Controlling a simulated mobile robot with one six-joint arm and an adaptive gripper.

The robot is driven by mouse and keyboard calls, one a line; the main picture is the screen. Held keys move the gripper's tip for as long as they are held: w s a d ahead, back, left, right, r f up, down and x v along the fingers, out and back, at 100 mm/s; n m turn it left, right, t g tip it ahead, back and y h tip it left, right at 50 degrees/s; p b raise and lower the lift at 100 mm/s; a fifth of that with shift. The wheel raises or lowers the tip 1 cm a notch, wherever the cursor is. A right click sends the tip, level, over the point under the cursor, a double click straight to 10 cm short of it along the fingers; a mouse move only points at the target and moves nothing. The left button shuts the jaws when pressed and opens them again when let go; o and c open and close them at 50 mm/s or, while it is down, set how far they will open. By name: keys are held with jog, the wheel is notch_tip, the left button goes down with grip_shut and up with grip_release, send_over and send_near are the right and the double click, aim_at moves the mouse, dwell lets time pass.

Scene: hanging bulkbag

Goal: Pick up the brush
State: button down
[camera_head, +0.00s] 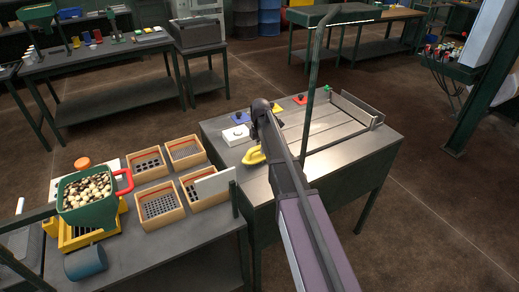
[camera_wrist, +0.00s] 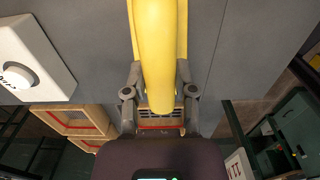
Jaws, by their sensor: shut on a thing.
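The brush (camera_head: 254,156) shows as a yellow body on the grey metal table (camera_head: 262,182) in the head view, near the table's left side. In the wrist view the yellow brush (camera_wrist: 157,45) runs from the top edge down between my fingers. My gripper (camera_wrist: 160,90) is shut on it, one finger on each side. In the head view my dark arm reaches over the table and hides part of the gripper. The underside of the brush is hidden, and I cannot tell whether it touches the table.
A white box with a round knob (camera_head: 236,135) stands beside the brush, left in the wrist view. A tray with raised edges (camera_head: 338,121) lies to the right. Wooden sieve boxes (camera_head: 158,204) and a green bin of pebbles (camera_head: 88,194) stand on the left bench.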

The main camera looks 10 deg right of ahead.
jog(key=shift+r+p, duration=1.55)
jog(key=shift+r, duration=0.2)
jog(key=s+r+p, duration=0.1)
jog(key=s, duration=1.5)
jog(key=shift+a, duration=0.3)
jog(key=c, duration=1)
grip_release()
grip_shut()
jog(key=shift+s, duration=0.1)
